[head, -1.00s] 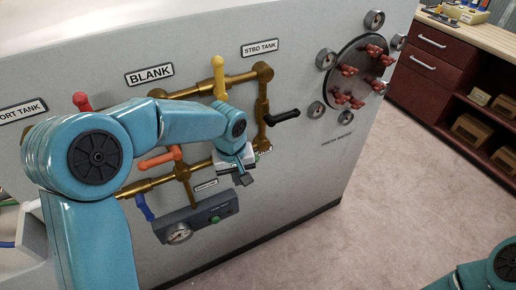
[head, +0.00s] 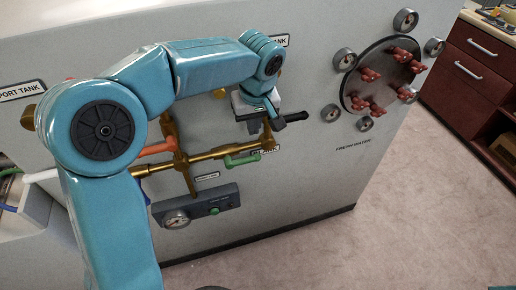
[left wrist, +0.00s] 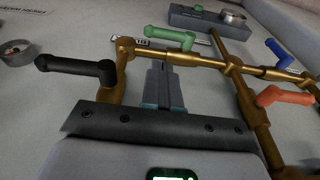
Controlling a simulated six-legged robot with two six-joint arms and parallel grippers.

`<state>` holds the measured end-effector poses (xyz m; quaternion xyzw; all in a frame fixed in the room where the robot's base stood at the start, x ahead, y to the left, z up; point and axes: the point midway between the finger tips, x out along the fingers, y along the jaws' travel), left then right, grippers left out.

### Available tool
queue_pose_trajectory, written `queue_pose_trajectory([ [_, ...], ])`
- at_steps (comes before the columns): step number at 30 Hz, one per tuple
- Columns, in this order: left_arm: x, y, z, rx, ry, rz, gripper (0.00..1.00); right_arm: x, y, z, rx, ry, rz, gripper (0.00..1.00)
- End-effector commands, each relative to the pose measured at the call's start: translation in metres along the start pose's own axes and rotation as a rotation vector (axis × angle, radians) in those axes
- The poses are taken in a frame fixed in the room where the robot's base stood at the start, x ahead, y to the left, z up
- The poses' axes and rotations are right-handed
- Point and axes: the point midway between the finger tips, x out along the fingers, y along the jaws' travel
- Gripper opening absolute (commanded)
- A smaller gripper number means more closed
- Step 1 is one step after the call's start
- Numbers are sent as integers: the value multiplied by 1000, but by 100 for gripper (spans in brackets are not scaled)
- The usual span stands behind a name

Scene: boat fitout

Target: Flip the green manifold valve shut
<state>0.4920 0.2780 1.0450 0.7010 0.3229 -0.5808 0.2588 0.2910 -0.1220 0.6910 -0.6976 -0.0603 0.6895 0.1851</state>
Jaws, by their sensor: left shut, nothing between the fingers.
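The green valve handle (head: 243,159) is on the lower right brass pipe of the manifold (head: 205,155). It lies roughly along that pipe. In the left wrist view the green handle (left wrist: 172,36) shows beyond my fingertips, close to the pipe. My left gripper (head: 254,125) is above the handle in the head view, near the black handle (head: 292,117). It is shut and empty, and its fingers (left wrist: 160,75) are apart from the green handle. My left arm hides the upper part of the manifold. My right gripper is out of view.
Orange (left wrist: 285,96) and blue (left wrist: 279,52) handles sit on the other side of the manifold. A gauge box (head: 197,207) is below. A round hatch with red knobs (head: 383,75) is to the right. Carpet (head: 400,215) is clear in front.

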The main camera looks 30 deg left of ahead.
Motion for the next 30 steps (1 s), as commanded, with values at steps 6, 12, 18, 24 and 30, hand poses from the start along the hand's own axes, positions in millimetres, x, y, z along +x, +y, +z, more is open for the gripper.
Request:
queue_pose_trajectory([
  [6,-4,-6,-2,-12,5,-4,0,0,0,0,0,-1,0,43],
  [12,-4,-8,-1,-12,5,-4,0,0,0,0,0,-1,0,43],
  [18,5,-8,-2,-11,4,-6,0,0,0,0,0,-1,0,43],
  [24,42,-7,-1,-11,1,-8,0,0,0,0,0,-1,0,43],
  [30,85,-6,-2,-11,1,-8,0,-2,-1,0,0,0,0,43],
])
